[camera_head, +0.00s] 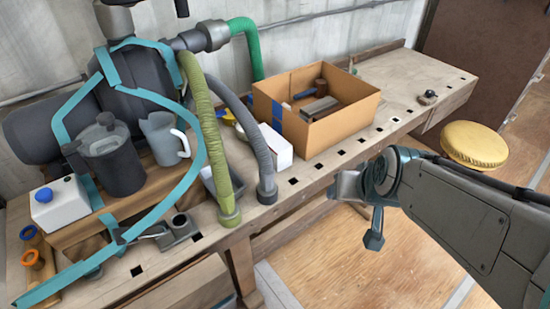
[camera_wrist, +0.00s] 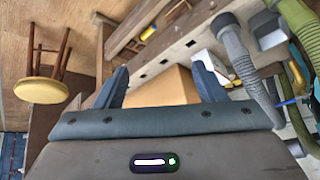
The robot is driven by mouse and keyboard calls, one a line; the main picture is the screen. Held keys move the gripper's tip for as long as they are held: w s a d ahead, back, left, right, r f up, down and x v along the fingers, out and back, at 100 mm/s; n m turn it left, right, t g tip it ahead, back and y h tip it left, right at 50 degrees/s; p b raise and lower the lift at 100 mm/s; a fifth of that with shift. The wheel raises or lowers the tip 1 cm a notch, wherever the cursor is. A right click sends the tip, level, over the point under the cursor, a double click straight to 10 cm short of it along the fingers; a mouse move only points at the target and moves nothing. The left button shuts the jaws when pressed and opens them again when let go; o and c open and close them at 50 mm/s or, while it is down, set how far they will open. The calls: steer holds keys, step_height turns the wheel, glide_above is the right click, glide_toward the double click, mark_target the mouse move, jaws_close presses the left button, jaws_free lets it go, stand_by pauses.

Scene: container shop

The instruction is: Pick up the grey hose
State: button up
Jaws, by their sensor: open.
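The grey hose (camera_head: 250,135) is a ribbed tube that arches over the workbench. Its dark cuffed end hangs at the bench's front edge, just right of the green-yellow hose. It also shows in the wrist view (camera_wrist: 237,52), at the upper right, beyond the right finger. My gripper (camera_head: 358,212) is in front of the bench, to the right of the hose and well apart from it. In the wrist view its two fingers (camera_wrist: 160,72) are spread with nothing between them; a cardboard surface shows behind. The hose's upper part is partly hidden behind the green-yellow hose.
The green-yellow hose (camera_head: 205,130) hangs close beside the grey one. An open cardboard box (camera_head: 330,130) holding tools stands right of them, with a white box (camera_head: 277,147) between. A yellow-topped stool (camera_head: 473,144) stands at the right. The floor before the bench looks clear.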

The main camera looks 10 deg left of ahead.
steer(key=w+a+f+t+b, duration=0.1)
steer(key=a+f+t+b, duration=0.2)
steer(key=a, duration=0.3)
steer(key=w+a+f+t+y+b, duration=0.1)
steer(key=a+f+t+b, duration=0.1)
steer(key=a, duration=0.4)
steer(key=w+a+f+t+y+b, duration=0.1)
steer(key=w+a+f+t+b, duration=0.1)
steer(key=a+b, duration=0.4)
steer(key=shift+a+f+t, duration=0.25)
steer(key=shift+f+t, duration=0.15)
steer(key=shift+f, duration=0.15)
steer(key=shift+a+f+t, duration=0.2)
steer(key=shift+f+t, duration=0.2)
steer(key=shift+f, duration=0.1)
steer(key=t+h+b, duration=0.3)
glide_toward(268, 181)
steer(key=shift+m, duration=0.3)
steer(key=w, duration=0.8)
steer(key=shift+w+a+f+b, duration=0.2)
steer(key=shift+a+f+b, duration=0.1)
steer(key=shift+a+b, duration=0.05)
steer(key=shift+w+a, duration=0.15)
steer(key=shift+w, duration=0.75)
steer(key=shift+w+a, duration=0.2)
steer(key=shift+w, duration=0.7)
steer(key=shift+w+a, duration=0.15)
steer(key=shift+w, duration=0.75)
steer(key=shift+c, duration=0.3)
steer(key=c, duration=1.1)
